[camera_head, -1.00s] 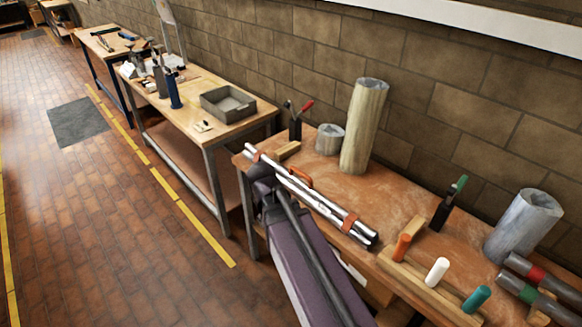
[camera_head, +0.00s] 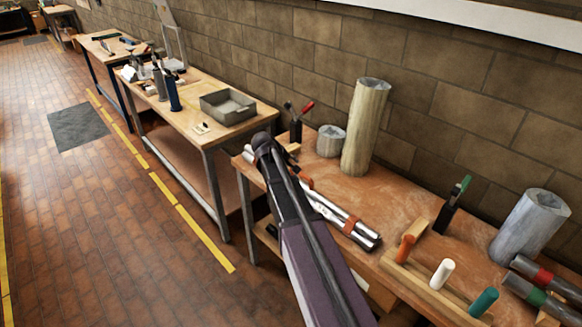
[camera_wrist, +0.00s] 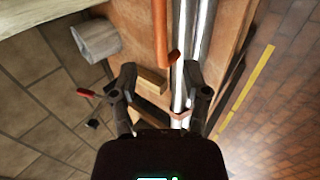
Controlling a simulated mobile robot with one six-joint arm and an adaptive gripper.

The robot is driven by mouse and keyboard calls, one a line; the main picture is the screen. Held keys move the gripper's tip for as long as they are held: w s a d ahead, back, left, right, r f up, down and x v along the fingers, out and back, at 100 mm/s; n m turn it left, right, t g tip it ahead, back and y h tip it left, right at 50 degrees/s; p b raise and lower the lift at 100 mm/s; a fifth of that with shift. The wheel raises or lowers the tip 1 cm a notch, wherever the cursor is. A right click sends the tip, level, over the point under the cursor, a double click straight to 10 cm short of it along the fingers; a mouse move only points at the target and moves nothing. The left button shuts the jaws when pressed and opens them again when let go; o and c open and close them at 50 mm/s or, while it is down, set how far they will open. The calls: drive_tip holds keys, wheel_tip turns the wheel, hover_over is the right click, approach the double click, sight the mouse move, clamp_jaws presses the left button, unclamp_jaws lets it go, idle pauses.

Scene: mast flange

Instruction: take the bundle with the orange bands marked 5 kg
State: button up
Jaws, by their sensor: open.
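A bundle of silver tubes with orange bands (camera_head: 340,216) lies along the front of the near workbench. Its left part is partly hidden by my arm in the head view. No 5 kg mark can be read. The gap between the fingers shows a wooden block (camera_wrist: 152,79) and part of the tubes. I see nothing held.
A tall pale roll (camera_head: 365,127) and a short grey roll (camera_head: 330,140) stand behind the bundle. A holder with a red-handled tool (camera_head: 301,119) is nearby. Bundles with red and green bands (camera_head: 537,290) lie at the right. A rack of coloured pegs (camera_head: 425,280) stands before them.

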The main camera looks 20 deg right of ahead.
sight(301, 174)
drive_tip(key=shift+f, duration=0.1)
drive_tip(key=shift+b+x, duration=1.1)
drive_tip(key=shift+x, duration=0.1)
drive_tip(key=shift+b+x, duration=2.5)
drive_tip(key=shift+x, duration=0.7)
clamp_jaws()
drive_tip(key=shift+r+p, duration=3.5)
drive_tip(key=shift+p, duration=0.05)
